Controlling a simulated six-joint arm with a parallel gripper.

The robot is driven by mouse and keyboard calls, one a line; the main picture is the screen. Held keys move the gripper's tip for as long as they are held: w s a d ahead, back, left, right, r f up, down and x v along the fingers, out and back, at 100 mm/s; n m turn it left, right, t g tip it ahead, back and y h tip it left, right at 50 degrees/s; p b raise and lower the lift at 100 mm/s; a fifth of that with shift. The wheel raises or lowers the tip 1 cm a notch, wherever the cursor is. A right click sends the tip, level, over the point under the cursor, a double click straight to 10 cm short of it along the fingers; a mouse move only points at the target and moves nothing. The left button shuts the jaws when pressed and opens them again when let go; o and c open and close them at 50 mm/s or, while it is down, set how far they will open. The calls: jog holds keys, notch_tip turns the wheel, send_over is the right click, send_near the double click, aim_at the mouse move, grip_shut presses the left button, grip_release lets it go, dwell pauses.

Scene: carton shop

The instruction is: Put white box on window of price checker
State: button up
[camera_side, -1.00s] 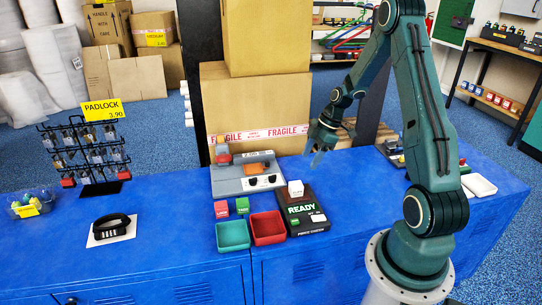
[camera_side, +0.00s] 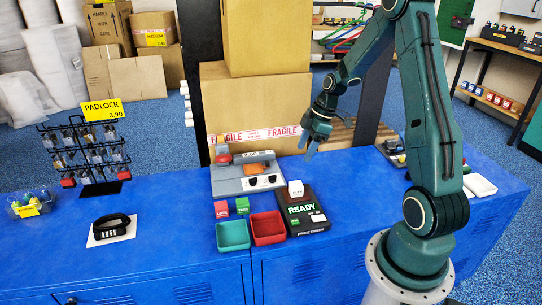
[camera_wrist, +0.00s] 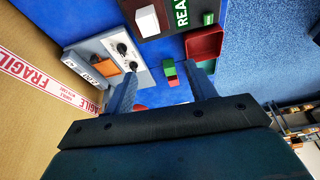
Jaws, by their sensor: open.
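The white box (camera_side: 296,188) sits upright on the back part of the dark price checker (camera_side: 303,212), whose display reads READY. A pale panel on the checker's front right shows beside a green button; I cannot tell which part is the window. In the wrist view the white box (camera_wrist: 147,20) lies at the top on the checker (camera_wrist: 178,12), beyond the fingers. My gripper (camera_side: 308,150) is open and empty, held in the air above and behind the checker, apart from the box. In the wrist view its two fingers (camera_wrist: 163,88) are spread.
A grey device with an orange block (camera_side: 262,181) stands left of the checker. Red and green blocks (camera_side: 232,208), a green tray (camera_side: 233,236) and a red tray (camera_side: 268,228) are in front. Cartons rise behind.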

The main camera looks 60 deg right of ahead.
jog(key=s+a+r+m+h, duration=0.2)
jog(key=s+a+r+m, duration=0.1)
jog(key=a+r, duration=1.1)
jog(key=s+a+r+m+t, duration=0.1)
jog(key=s+a+r+m, duration=0.1)
jog(key=s+a, duration=0.2)
jog(key=s+a+r+m+t, duration=0.1)
jog(key=s+a+r+m, duration=0.2)
jog(key=s, duration=0.7)
jog(key=shift+a+r+t+h, duration=0.3)
jog(key=shift+a+r, duration=0.05)
jog(key=shift+a, duration=0.8)
